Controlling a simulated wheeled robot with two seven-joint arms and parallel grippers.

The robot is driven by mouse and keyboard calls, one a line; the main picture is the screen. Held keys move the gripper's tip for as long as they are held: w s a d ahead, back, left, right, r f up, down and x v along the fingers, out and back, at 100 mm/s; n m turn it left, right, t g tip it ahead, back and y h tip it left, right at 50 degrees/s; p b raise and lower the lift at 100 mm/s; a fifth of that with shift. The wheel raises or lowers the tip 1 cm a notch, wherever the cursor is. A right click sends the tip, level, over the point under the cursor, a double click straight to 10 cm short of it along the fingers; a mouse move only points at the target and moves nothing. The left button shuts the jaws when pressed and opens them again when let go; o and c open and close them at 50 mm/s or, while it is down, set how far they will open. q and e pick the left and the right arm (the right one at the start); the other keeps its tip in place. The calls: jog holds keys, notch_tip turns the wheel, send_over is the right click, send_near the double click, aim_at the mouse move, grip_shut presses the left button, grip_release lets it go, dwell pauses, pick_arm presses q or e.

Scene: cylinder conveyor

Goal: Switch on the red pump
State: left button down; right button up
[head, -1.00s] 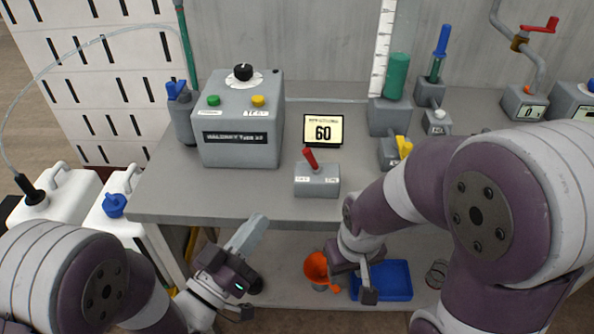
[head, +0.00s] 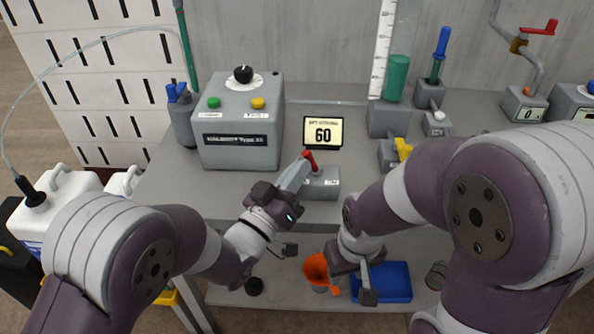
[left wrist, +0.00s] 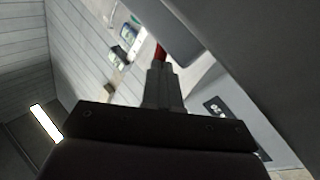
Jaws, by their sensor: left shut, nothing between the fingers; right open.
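A red lever (head: 309,156) stands on a small grey switch box (head: 325,182) near the bench's front edge, leaning to the upper left. My left gripper (head: 298,172) is shut and empty, its fingertips right beside the lever's left side; I cannot tell whether they touch. In the left wrist view a bit of the red lever (left wrist: 160,52) shows just past the fingers (left wrist: 163,85). My right gripper (head: 367,285) is open and empty, below the bench edge in front of the lower shelf. Labels on the switch box are partly hidden by the left gripper.
A grey control box (head: 237,130) with green and yellow buttons and a black knob stands left. A yellow-handled valve (head: 402,149) and a red crank (head: 540,27) are right. An orange funnel (head: 317,270) and blue tray (head: 387,281) sit below.

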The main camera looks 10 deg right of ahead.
pick_arm(q)
jog(key=shift+d+r+m+g+p, duration=0.15)
jog(key=shift+r+m+g+p, duration=0.2)
jog(key=shift+m+p, duration=0.3)
jog(key=m+g+p, duration=0.1)
jog(key=d+r+m+y+p, duration=0.1)
jog(key=m, duration=0.1)
jog(key=shift+s+g+p, duration=0.2)
jog(key=shift+g+p, duration=0.15)
jog(key=shift+s+d+r+m+g+y+p, duration=0.1)
jog(key=shift+d+m+g+y+p, duration=0.2)
jog(key=shift+m+y+p, duration=0.25)
jog(key=shift+s+d+r+m+g+y+p, duration=0.1)
jog(key=shift+d+m+g+y+p, duration=0.2)
jog(key=shift+m, duration=0.4)
jog(key=shift+f, duration=0.2)
